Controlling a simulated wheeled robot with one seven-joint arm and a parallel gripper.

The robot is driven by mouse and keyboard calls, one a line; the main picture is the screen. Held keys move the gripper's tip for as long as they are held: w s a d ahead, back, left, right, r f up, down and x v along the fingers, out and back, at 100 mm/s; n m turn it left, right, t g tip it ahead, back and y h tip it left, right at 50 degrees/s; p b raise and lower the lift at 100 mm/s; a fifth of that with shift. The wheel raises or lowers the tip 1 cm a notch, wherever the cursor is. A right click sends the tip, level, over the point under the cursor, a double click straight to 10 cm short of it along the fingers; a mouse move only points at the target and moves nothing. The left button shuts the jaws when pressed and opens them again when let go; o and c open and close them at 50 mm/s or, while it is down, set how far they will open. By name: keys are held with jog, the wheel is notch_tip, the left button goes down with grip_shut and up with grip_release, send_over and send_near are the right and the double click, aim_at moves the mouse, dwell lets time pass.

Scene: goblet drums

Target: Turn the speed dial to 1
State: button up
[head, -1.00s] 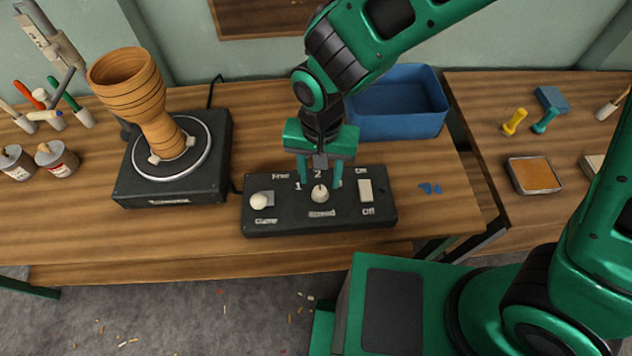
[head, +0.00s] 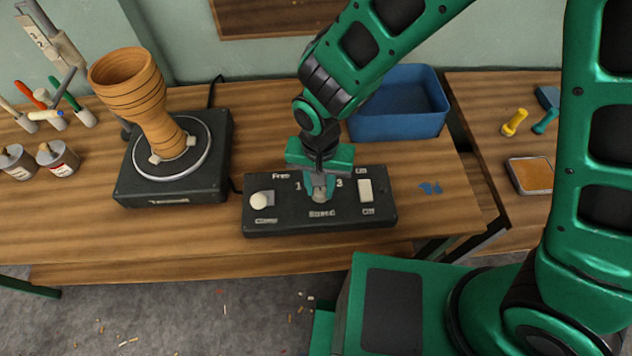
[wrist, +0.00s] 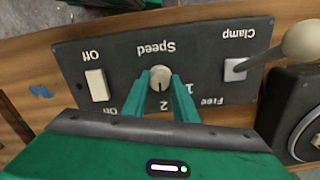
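The speed dial (wrist: 161,78) is a round pale knob on the black control box (head: 285,224), with the numbers 1, 2 and 3 around it. In the wrist view, which shows the box upside down, its mark appears to point toward the 2. My gripper (head: 319,196) is down over the dial, with one finger on each side. In the wrist view the fingers of my gripper (wrist: 161,80) look closed against the dial's sides. In the head view the fingers hide most of the dial and the 2.
A clamp lever (head: 261,200) is left of the dial and an on/off switch (head: 365,190) is right of it. A wooden goblet drum (head: 130,90) stands tilted on a turntable (head: 205,160) at left. A blue bin (head: 400,120) stands behind.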

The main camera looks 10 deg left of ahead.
jog(key=shift+o, duration=0.2)
jog(key=shift+a, duration=0.4)
jog(key=shift+d, duration=0.3)
jog(key=shift+c, duration=0.2)
jog(key=shift+w+n, duration=0.1)
jog(key=shift+n, duration=0.2)
jog(key=n, duration=1.1)
jog(key=shift+a+r+n, duration=0.1)
jog(key=shift+n, duration=0.3)
jog(key=o, duration=1)
jog(key=shift+o, duration=0.2)
